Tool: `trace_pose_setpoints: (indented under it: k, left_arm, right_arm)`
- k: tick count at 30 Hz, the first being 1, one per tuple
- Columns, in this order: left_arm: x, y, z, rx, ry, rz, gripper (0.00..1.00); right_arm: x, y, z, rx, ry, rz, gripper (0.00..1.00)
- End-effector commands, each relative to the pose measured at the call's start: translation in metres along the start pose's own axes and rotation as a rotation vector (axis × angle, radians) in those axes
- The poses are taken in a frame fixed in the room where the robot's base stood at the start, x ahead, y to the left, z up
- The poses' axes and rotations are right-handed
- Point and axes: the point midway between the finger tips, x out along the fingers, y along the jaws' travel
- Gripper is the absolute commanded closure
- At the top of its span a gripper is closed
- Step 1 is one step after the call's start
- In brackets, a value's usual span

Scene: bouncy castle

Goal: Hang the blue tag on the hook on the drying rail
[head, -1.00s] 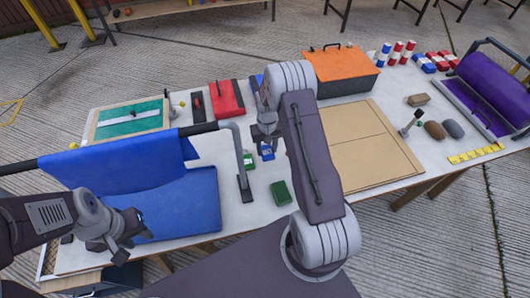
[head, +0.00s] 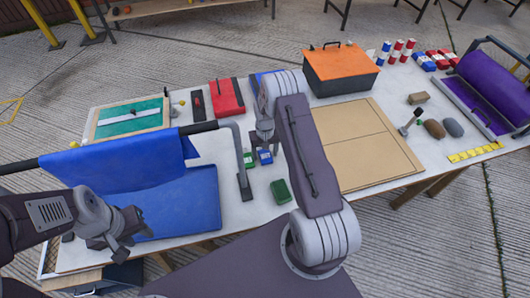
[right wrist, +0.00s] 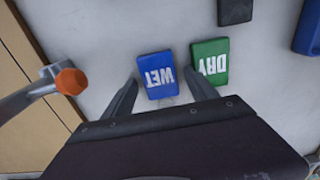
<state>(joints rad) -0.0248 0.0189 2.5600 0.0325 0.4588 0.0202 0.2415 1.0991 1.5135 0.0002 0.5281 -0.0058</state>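The blue tag (right wrist: 158,75), marked WET, lies flat on the table in the right wrist view; it also shows in the head view (head: 265,157). My right gripper (right wrist: 160,78) is open above it, its fingers on either side of the tag. I cannot tell whether they touch it. A green tag (right wrist: 210,60), marked DRY, lies beside the blue tag, close to one finger. The drying rail (head: 205,127) is a dark bar with a grey bent post, left of the tags. I cannot make out its hook. My left gripper (head: 120,252) is near the blue cloth; its opening is unclear.
A blue cloth (head: 120,165) hangs over the rail. A dark green block (head: 281,191) lies in front of the tags. A brown board (head: 365,150) lies to the right. An orange-tipped grey bar (right wrist: 70,82) stands out at the left of the right wrist view.

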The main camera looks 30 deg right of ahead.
Motion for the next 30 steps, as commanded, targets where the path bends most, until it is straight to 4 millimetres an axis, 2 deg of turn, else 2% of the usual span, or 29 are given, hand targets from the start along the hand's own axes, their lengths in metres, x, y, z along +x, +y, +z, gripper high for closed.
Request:
trace_pose_setpoints:
  k: [9,11,18,21,25,30]
  left_arm:
    - [-0.001,0.0,0.0,0.0,0.0,0.0,0.64]
    - [0.0,0.0,0.0,0.0,0.0,0.0,0.64]
    - [0.009,0.0,0.001,0.0,0.0,0.0,0.64]
    - [0.01,0.0,0.001,0.0,0.0,0.0,0.64]
    - [0.01,0.0,0.001,0.0,0.0,0.0,0.64]
    - [0.01,0.0,0.001,0.0,0.0,0.0,0.64]
  right_arm:
    - [-0.005,0.0,0.0,0.0,0.001,0.0,0.34]
    - [-0.013,0.0,-0.001,0.0,0.002,0.0,0.34]
    - [-0.066,-0.001,0.0,0.0,0.004,0.0,0.34]
    - [-0.082,-0.001,0.0,0.0,0.002,0.0,0.34]
    - [-0.091,-0.001,0.001,0.0,0.0,0.0,0.34]
    - [-0.093,-0.001,0.001,0.0,-0.002,0.0,0.34]
